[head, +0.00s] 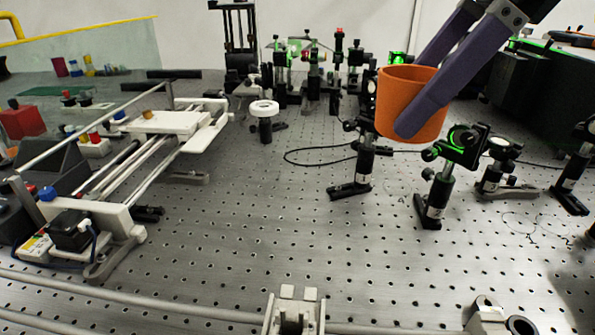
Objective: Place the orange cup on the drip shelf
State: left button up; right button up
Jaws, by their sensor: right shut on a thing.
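The orange cup (391,105) is at the upper right of the head view, roughly upright with its opening upward. My right gripper (414,98) comes in from the top right and is shut on the cup. One purple finger lies across the cup's near side; the tip of the other is hidden by the cup. The cup appears raised above the bench, in front of the optics. I cannot tell for certain which thing is the drip shelf. My left gripper is not in view.
Mounted optics stand below and beside the cup, including a post (364,163) and a green-lit mount (461,146). A white platform (168,122) sits on a rail assembly at left. A white-topped post (264,108) stands alone. The perforated bench (270,220) is mostly clear in the middle.

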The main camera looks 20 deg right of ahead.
jog(key=f+b, duration=0.1)
jog(key=f, duration=0.5)
jog(key=f+b, duration=0.1)
jog(key=f, duration=0.6)
jog(key=shift+s+a+f, duration=0.15)
jog(key=shift+s+f, duration=0.05)
jog(key=shift+f, duration=0.05)
jog(key=shift+f+b, duration=0.5)
jog(key=shift+f, duration=2)
jog(key=shift+f, duration=0.2)
jog(key=o, duration=1.2)
jog(key=shift+o, duration=0.2)
